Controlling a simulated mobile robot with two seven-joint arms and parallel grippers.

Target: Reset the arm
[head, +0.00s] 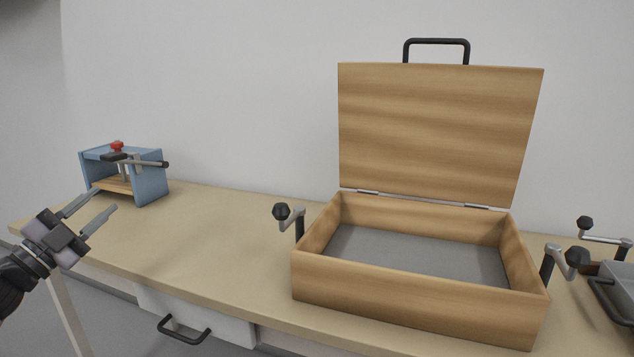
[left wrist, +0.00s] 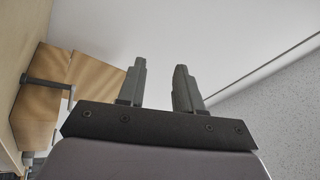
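My left gripper (head: 98,213) is at the left edge of the head view, in front of the bench's left end. Its two fingers are apart, with nothing between them. The left wrist view also shows the gripper (left wrist: 160,85) with spread, empty fingers against the wall and ceiling. My right gripper does not show in either view.
A wooden bench (head: 215,225) holds an open, empty-looking wooden case (head: 400,292) with its lid (head: 435,130) upright. A blue clamp fixture (head: 150,180) stands at the back left. Crank handles (head: 290,215) flank the case. A drawer handle (head: 183,330) sticks out below. The bench's left middle is clear.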

